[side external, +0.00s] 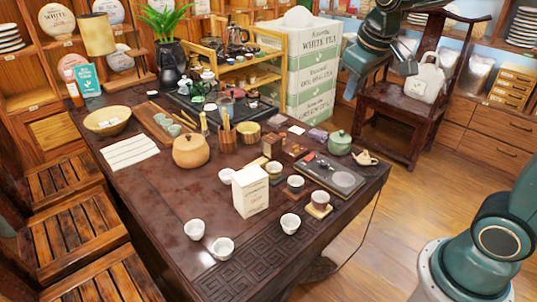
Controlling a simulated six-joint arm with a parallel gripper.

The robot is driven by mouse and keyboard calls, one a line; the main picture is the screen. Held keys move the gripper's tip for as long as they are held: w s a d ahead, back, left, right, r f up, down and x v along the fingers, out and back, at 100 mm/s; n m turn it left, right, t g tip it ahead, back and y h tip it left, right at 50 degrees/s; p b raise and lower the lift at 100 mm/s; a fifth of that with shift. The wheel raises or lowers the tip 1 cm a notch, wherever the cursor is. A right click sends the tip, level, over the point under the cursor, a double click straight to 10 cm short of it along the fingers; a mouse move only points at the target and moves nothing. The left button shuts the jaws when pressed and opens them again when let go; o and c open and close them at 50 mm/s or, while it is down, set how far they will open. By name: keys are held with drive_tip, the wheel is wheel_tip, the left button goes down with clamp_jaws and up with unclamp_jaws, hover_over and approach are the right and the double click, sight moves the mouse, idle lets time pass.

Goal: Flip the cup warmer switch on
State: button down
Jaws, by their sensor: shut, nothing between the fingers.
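A dark flat slab with a grey pad, which looks like the cup warmer (345,181), lies near the right edge of the table. A small red and pale detail shows near its far left end; I cannot tell whether it is the switch or which way the switch is set. My gripper (409,67) is at the top right, high up and well apart from the slab, in front of the chair. It is shut and empty; its fingertips are small and hard to make out.
A green lidded jar (339,143) and a small teapot (366,158) stand just beyond the slab. Cups on blocks (319,205), loose white cups (290,223) and a white box (250,191) stand to its left. The table's front left (140,205) is clear.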

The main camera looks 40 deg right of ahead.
drive_tip(key=w+d+f+g+h, duration=0.1)
drive_tip(key=w+d+f, duration=0.2)
drive_tip(key=w, duration=0.3)
drive_tip(key=w+d+f+g, duration=0.1)
drive_tip(key=w+d+f, duration=0.1)
drive_tip(key=w+f, duration=0.25)
drive_tip(key=g+h, duration=0.1)
drive_tip(key=g, duration=0.1)
hover_over(313, 154)
drive_tip(key=a, duration=0.5)
wheel_tip(313, 154, down, 12)
drive_tip(key=shift+r, duration=0.15)
drive_tip(key=shift+a, duration=0.1)
drive_tip(key=x, duration=1.4)
drive_tip(key=shift+w, duration=0.25)
